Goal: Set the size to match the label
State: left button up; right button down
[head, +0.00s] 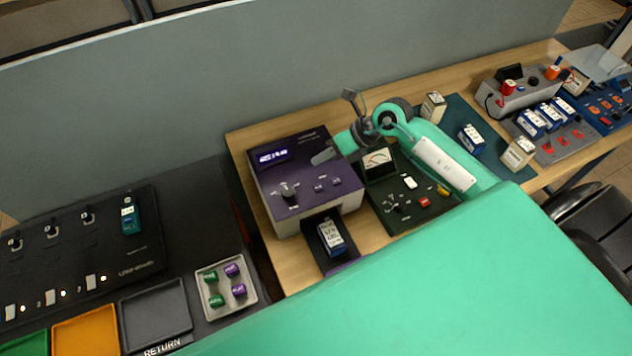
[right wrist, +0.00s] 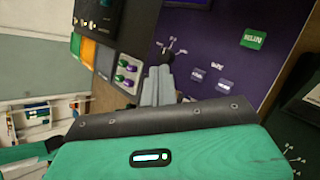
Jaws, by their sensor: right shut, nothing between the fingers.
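The purple-topped device (head: 310,172) stands on the wooden bench with a lit display (head: 273,155), a knob (head: 289,190) and two small purple buttons. The display text is too small to read surely. A blue battery with a white label (head: 331,237) lies in the dark slot at its front; its print is unclear. My right gripper (head: 322,156) is shut and empty over the device. In the right wrist view its grey fingers (right wrist: 160,85) reach the knob (right wrist: 166,57); whether they touch it I cannot tell. My left gripper is out of view.
A dark green meter panel (head: 410,195) stands right of the device, partly under my arm. More batteries (head: 471,138) stand at right. A grey partition rises behind.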

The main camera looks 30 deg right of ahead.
jog(key=shift+f, duration=0.1)
dwell(0.3)
jog(key=b, duration=0.5)
send_over(323, 187)
notch_tip(323, 187, down, 8)
jog(key=shift+r, duration=0.2)
jog(key=shift+f+b, duration=0.35)
jog(key=shift+f, duration=0.15)
jog(key=shift+f, duration=0.15)
dwell(1.2)
jog(key=shift+f+b, duration=0.25)
jog(key=shift+b, duration=0.15)
jog(key=shift+f+b, duration=0.3)
jog(key=shift+f, duration=0.1)
dwell(0.3)
jog(key=shift+r, duration=0.15)
jog(key=shift+r+p, duration=0.45)
jog(key=shift+r, duration=0.2)
